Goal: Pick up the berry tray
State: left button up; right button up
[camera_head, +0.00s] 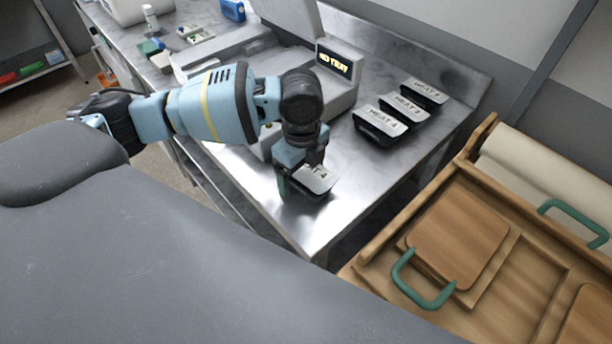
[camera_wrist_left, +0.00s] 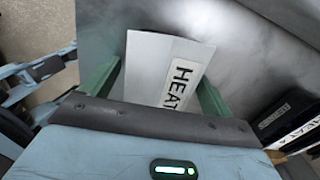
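No tray with a berry label shows. A black tray with a pale lid (camera_head: 319,181) is at the counter's front corner, its label partly hidden and ending in "T 4". In the left wrist view the lid (camera_wrist_left: 148,70) reads "HEAT". My left gripper (camera_head: 299,184) points down over this tray. Its green fingers (camera_wrist_left: 158,85) stand on either side of the tray, close to its edges. I cannot tell whether they press on it. The tray appears at counter level; its underside is hidden. My right gripper is not in view.
Several similar labelled trays (camera_head: 381,121) stand in a row at the counter's back right. A machine with a display reading "NO TRAY" (camera_head: 339,64) stands behind my left gripper. A wooden unit with green handles (camera_head: 424,280) is at the right. The metal counter (camera_head: 352,172) between is clear.

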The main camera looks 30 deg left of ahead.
aim_at(302, 170)
pick_arm(q)
jog(key=c, duration=1)
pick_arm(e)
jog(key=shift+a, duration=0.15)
pick_arm(q)
jog(key=shift+o, duration=0.2)
jog(key=shift+r, duration=0.2)
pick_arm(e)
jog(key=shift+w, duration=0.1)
